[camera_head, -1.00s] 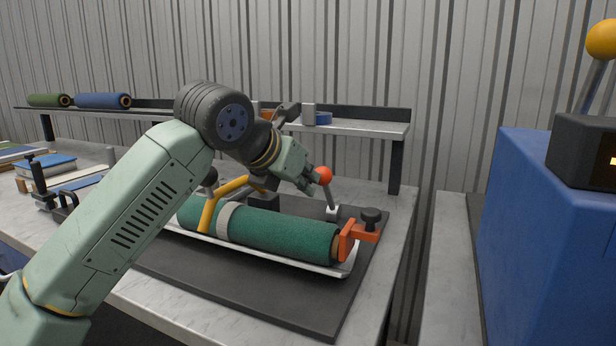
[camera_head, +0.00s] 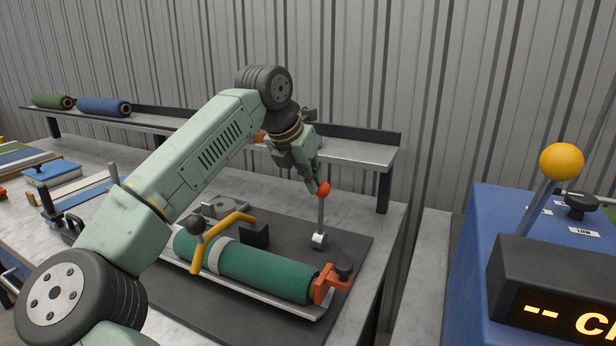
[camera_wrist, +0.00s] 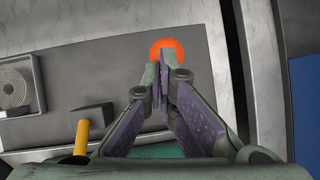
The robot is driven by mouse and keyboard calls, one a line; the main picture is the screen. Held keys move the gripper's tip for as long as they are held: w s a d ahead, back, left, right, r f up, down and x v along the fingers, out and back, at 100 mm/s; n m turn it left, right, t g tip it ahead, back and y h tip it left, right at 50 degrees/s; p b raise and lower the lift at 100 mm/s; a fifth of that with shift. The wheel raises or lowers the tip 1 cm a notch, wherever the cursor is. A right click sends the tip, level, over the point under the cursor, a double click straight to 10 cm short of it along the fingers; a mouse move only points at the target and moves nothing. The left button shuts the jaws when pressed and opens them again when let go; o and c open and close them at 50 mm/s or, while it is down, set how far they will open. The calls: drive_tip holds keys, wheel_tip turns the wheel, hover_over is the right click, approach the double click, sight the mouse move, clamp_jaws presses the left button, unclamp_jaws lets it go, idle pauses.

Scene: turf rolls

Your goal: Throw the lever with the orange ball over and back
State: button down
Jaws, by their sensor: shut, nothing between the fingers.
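The lever has an orange ball (camera_head: 323,188) on a thin grey rod (camera_head: 321,215). Its white pivot (camera_head: 319,240) sits on the dark mat behind the green roll. The rod stands close to upright in the head view. My gripper (camera_head: 316,186) is shut and empty, its fingertips right at the left side of the ball, seemingly touching it. In the wrist view the gripper's closed fingertips (camera_wrist: 160,68) lie at the near edge of the ball (camera_wrist: 167,48); the rod is hidden there.
A green roll (camera_head: 262,272) lies on a white tray, with a yellow bent handle (camera_head: 222,237) over it and an orange clamp (camera_head: 326,284) at its right end. A black block (camera_head: 255,235) stands behind. A blue cabinet with a yellow-ball lever (camera_head: 561,162) stands right.

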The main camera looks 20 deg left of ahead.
drive_tip(key=shift+w, duration=0.95)
drive_tip(key=shift+d+r, duration=0.1)
drive_tip(key=shift+r, duration=0.05)
